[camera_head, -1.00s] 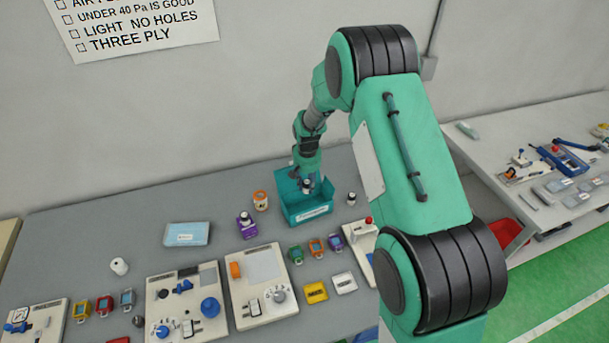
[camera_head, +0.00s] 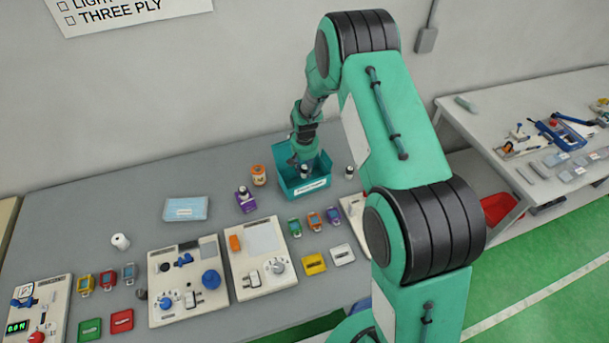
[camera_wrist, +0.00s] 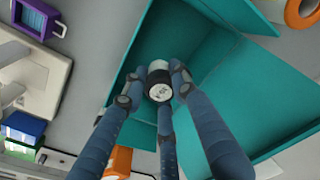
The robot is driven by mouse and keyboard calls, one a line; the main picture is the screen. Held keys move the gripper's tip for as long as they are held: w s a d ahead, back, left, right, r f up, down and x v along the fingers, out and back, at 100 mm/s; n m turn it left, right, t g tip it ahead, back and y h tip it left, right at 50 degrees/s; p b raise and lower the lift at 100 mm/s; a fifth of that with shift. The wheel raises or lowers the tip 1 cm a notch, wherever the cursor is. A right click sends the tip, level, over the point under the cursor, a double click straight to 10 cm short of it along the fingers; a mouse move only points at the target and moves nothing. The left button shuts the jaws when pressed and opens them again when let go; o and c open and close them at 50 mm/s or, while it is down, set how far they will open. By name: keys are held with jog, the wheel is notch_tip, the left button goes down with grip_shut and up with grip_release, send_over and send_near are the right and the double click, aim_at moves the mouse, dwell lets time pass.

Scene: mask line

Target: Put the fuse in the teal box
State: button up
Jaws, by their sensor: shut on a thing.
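The teal box (camera_head: 314,186) stands open at the back of the grey bench, with a white label on its front; its teal walls fill much of the wrist view (camera_wrist: 275,85). My gripper (camera_head: 303,171) is over the box opening with its fingers down toward the inside. In the wrist view my gripper (camera_wrist: 157,85) is shut on a small white and black cylinder, the fuse (camera_wrist: 159,82). The fuse sits between the fingertips over the box interior. I cannot tell whether it touches the box floor.
An orange-and-white roll (camera_head: 259,175) stands left of the box and a small black-and-white cylinder (camera_head: 349,172) right of it. A purple holder (camera_head: 245,199) with a cylinder is at the left. Small coloured devices (camera_head: 314,221) and control panels (camera_head: 260,258) lie in front.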

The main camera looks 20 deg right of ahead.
aim_at(305, 168)
jog(key=shift+f, duration=1)
jog(key=shift+f, duration=0.1)
jog(key=shift+f, duration=1.8)
jog(key=shift+f, duration=0.15)
jog(key=o, duration=0.9)
jog(key=r, duration=1.2)
jog(key=shift+s+a+r, duration=0.15)
jog(key=shift+s, duration=0.25)
